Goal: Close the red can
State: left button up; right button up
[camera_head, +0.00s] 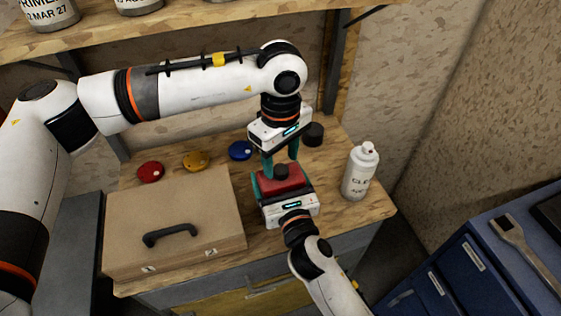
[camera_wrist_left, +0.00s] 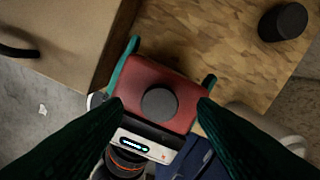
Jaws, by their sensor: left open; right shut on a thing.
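The red can (camera_head: 283,184) stands at the front middle of the wooden bench. A dark round cap (camera_head: 281,171) is on its top; how firmly it sits cannot be told. My right gripper (camera_head: 282,179) is shut on the can, its teal fingers on either side. My left gripper (camera_head: 280,158) is open and points down just above the cap, with nothing seen between its fingers. In the left wrist view the cap (camera_wrist_left: 159,104) is centred between the dark left fingers, on the red can (camera_wrist_left: 150,75).
A similar black cylinder (camera_head: 313,134) stands behind the can. A white spray bottle (camera_head: 360,172) stands to the right, a tan case (camera_head: 175,218) to the left. Red (camera_head: 151,171), yellow (camera_head: 196,160) and blue (camera_head: 240,150) round items lie behind the case.

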pick_arm(q)
notch_tip(320, 180, up, 10)
dwell(0.3)
jog(key=shift+f, duration=0.1)
pick_arm(e)
jog(key=o, duration=1.7)
pick_arm(q)
notch_tip(320, 180, down, 2)
jog(key=shift+f+b, duration=0.1)
jog(key=shift+b, duration=1)
pick_arm(e)
jog(key=v, duration=1.2)
